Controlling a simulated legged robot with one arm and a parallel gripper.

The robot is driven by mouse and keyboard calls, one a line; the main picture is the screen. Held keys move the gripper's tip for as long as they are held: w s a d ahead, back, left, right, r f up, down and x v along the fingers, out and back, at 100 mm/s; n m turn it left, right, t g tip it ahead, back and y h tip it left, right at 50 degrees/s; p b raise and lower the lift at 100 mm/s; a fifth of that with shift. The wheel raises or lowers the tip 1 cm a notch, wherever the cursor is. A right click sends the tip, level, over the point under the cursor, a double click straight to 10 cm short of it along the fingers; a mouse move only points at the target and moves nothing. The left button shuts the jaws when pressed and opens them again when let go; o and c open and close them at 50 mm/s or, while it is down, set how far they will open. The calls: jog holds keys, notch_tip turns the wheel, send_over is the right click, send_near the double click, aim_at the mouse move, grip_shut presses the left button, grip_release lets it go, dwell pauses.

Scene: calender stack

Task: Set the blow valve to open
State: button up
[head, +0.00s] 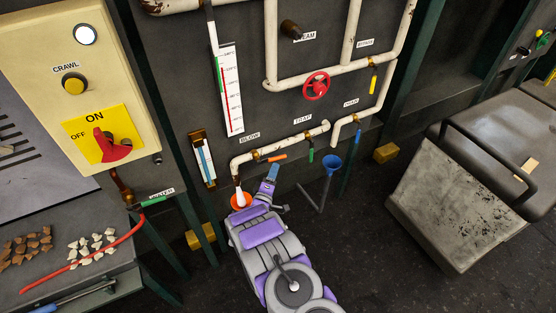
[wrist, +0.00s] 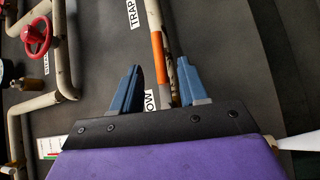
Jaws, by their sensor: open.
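The blow valve's orange lever (head: 274,158) sits at the white pipe (head: 290,142) under the BLOW label (head: 250,137). It lies roughly along the pipe, at a slight angle to it. My gripper (head: 271,172) is open just below the lever. In the wrist view, the orange lever (wrist: 158,55) appears between and beyond the two blue fingers of my gripper (wrist: 157,88). I see no clear contact, and the exact gap in depth cannot be told. The BLOW label is partly hidden behind a finger in the wrist view.
A green lever (head: 311,154) by the TRAP label and a blue funnel (head: 331,164) are close on the right. A red handwheel (head: 316,86) is above. An orange funnel (head: 241,201) is under the pipe's left end. A gauge (head: 203,159) stands left.

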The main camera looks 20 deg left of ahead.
aim_at(280, 157)
jog(key=w, duration=0.2)
jog(key=w+a+b, duration=0.1)
jog(key=w, duration=0.4)
jog(key=shift+w+a+r, duration=0.15)
jog(key=shift+w+a, duration=0.1)
jog(key=shift+w+d+r, duration=0.15)
jog(key=shift+d+r, duration=0.15)
jog(key=shift+d, duration=0.3)
jog(key=shift+a+f, duration=0.15)
jog(key=shift+a, duration=0.3)
jog(key=c, duration=0.6)
grip_shut()
jog(key=shift+d, duration=0.15)
